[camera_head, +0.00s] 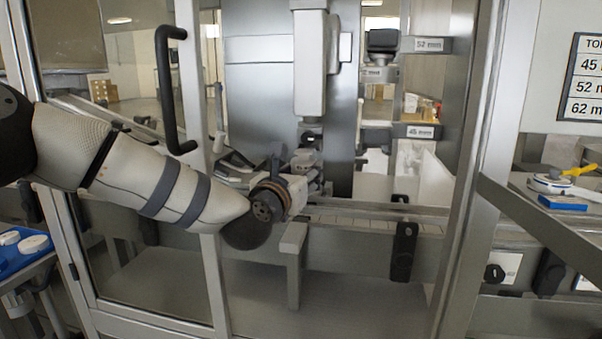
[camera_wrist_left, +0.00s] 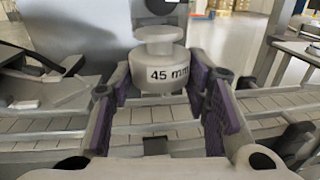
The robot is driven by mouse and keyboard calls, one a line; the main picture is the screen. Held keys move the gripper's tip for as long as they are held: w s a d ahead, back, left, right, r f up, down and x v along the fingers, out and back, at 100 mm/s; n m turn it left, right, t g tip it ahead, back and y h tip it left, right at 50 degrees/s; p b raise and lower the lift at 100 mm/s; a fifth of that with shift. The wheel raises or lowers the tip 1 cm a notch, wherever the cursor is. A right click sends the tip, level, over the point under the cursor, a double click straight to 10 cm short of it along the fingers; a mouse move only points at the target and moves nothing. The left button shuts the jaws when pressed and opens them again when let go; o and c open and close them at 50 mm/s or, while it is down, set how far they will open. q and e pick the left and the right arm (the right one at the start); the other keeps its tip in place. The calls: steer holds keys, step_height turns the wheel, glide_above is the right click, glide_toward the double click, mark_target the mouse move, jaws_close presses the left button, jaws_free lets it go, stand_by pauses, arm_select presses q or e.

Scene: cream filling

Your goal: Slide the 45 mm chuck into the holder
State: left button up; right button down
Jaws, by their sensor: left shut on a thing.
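My left gripper (camera_head: 310,178) is inside the machine, beneath the vertical white column (camera_head: 310,70). In the left wrist view its purple-padded fingers (camera_wrist_left: 168,100) are shut on the white 45 mm chuck (camera_wrist_left: 160,75), which is upright, with a round knob on top and its label facing the camera. In the head view the chuck is mostly hidden by my gripper. A dark fitting (camera_head: 311,138) shows at the column's lower end, above my gripper; I cannot tell whether it is the holder or whether the chuck touches it. My right gripper is not in view.
A tiled conveyor (camera_head: 375,222) runs below my gripper. The door frame with a black handle (camera_head: 172,90) stands at left, a metal post (camera_head: 472,170) at right. Shelf labels read 52 mm (camera_head: 428,45) and 45 mm (camera_head: 420,131). A blue tray (camera_head: 22,262) sits at far left.

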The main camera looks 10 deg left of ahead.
arm_select(q)
steer(key=shift+w, duration=0.1)
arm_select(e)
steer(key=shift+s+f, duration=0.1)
arm_select(q)
steer(key=shift+w+b, duration=0.3)
steer(key=shift+w, duration=0.2)
steer(key=shift+w+r, duration=0.2)
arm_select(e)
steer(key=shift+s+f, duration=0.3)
arm_select(q)
steer(key=shift+w+f+b, duration=0.2)
steer(key=shift+w+b, duration=0.1)
steer(key=shift+w, duration=0.4)
steer(key=shift+r, duration=0.15)
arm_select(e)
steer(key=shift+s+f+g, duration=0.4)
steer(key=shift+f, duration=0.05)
